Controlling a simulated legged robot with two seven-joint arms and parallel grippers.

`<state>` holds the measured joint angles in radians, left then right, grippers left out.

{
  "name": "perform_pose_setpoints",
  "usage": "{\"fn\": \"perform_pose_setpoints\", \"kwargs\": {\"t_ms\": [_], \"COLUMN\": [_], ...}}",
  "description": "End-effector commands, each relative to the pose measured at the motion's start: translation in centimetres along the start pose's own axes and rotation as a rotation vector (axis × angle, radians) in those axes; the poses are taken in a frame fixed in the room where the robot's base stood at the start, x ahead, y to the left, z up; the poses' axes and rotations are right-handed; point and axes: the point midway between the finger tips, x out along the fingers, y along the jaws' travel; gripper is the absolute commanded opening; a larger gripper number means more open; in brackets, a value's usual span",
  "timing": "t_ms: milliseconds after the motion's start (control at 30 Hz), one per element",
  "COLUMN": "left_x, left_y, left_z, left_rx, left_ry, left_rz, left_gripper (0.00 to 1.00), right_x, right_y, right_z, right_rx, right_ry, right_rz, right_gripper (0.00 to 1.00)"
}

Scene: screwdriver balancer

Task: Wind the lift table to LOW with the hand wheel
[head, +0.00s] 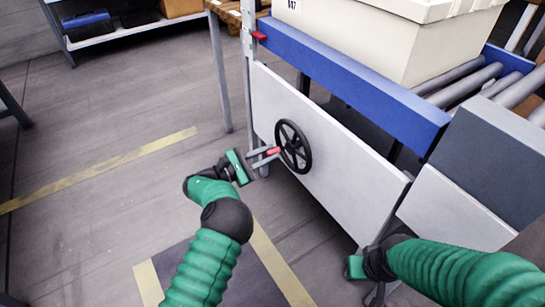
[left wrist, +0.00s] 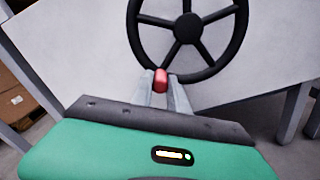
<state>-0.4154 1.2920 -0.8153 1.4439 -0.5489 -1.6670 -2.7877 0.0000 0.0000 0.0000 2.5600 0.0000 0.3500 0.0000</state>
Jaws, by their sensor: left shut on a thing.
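The black hand wheel (head: 293,146) is mounted on the white side panel (head: 330,160) of the lift table. Its red handle (head: 273,151) sticks out at the left of the rim in the head view. My left gripper (head: 267,155) is shut on the red handle. In the left wrist view the wheel (left wrist: 188,28) stands above, and the red handle (left wrist: 161,80) sits between the two grey fingers. My right gripper (head: 375,295) is low near the panel's lower right corner, its fingers mostly hidden by the arm.
A large cream box (head: 390,35) sits on top behind the blue edge (head: 355,85) of the table. Rollers (head: 490,85) lie to its right, beside a grey block (head: 495,150). A red pointer (head: 259,35) is on the upright post.

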Motion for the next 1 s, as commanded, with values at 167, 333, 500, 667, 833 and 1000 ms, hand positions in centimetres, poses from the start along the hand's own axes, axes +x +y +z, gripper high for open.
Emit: {"fn": "perform_pose_setpoints", "kwargs": {"t_ms": [167,333,500,667,833,1000], "left_x": [-0.28,-0.27,-0.25,-0.2,-0.16,-0.75], "left_y": [0.29,0.33,0.33,0.29,0.27,0.41], "left_z": [-0.26,-0.21,-0.18,-0.04,0.06,0.21], "left_rx": [0.014,0.015,0.014,0.014,0.014,0.014], "left_ry": [0.007,0.007,0.006,0.003,0.001,0.002], "left_rz": [0.005,0.005,0.005,0.004,0.003,0.003], "left_gripper": [0.0,0.0,0.25,0.42,0.42,0.42], "right_x": [0.07,0.06,0.05,0.05,0.04,-0.51], "right_y": [0.0,0.0,0.0,0.0,0.0,0.0], "right_z": [0.02,0.01,0.02,0.01,0.01,-0.12], "right_rx": [0.0,0.0,0.0,0.0,0.0,0.0], "right_ry": [0.0,0.0,0.0,0.0,0.0,0.0], "right_rz": [0.0,0.0,0.0,0.0,0.0,0.0], "right_gripper": [0.0,0.0,0.0,0.0,0.0,0.0]}}
